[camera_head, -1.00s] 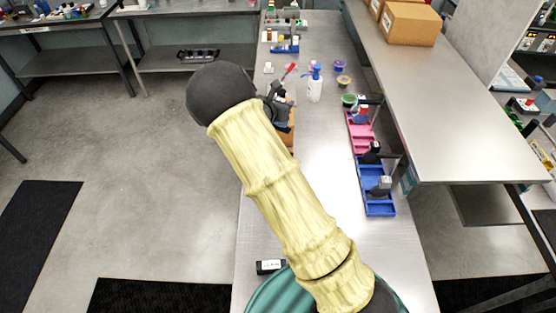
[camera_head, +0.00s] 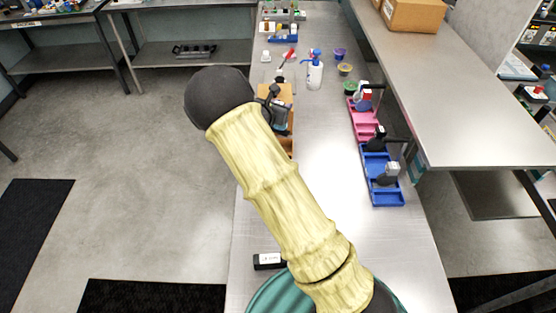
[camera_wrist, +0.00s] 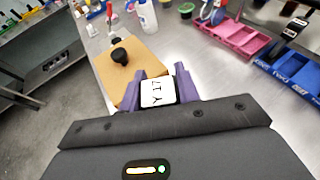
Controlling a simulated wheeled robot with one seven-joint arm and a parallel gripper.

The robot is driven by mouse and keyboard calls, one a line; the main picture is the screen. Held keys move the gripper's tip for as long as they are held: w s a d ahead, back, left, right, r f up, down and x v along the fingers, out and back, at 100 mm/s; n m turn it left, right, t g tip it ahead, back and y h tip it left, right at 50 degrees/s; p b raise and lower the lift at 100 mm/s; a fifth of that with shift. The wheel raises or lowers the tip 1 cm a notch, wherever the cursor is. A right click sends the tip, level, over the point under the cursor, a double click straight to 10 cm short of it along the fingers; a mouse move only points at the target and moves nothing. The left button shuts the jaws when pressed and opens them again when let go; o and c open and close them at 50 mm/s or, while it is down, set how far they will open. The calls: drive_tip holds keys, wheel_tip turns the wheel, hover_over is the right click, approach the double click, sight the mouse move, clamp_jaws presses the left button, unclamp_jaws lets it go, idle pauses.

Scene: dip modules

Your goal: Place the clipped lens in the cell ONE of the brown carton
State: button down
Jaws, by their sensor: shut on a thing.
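My gripper (camera_wrist: 158,88) has purple fingers. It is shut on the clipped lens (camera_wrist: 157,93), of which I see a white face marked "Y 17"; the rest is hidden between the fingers. In the wrist view the held piece is at the near part of the brown carton (camera_wrist: 150,58). I cannot tell whether it is above the carton or inside a cell. A black knob-like piece (camera_wrist: 119,56) stands at the carton's far left part. In the head view my arm hides part of the carton (camera_head: 288,95), and the cell markings cannot be read.
Pink trays (camera_head: 363,129) and a blue tray (camera_head: 386,198) with dark upright pieces stand right of the carton. A white bottle with a blue top (camera_head: 315,74) and small cups stand beyond. A black labelled box (camera_head: 268,261) lies nearer; bare table lies between carton and trays.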

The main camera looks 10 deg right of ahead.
sight(280, 129)
drive_tip(key=shift+f, duration=0.35)
drive_tip(key=shift+f+p, duration=0.85)
drive_tip(key=shift+f, duration=2.1)
drive_tip(key=shift+f, duration=0.1)
drive_tip(key=shift+f+p, duration=0.7)
drive_tip(key=shift+f, duration=1.3)
drive_tip(key=c, duration=1)
unclamp_jaws()
drive_tip(key=shift+f, duration=0.1)
drive_tip(key=shift+a, duration=0.1)
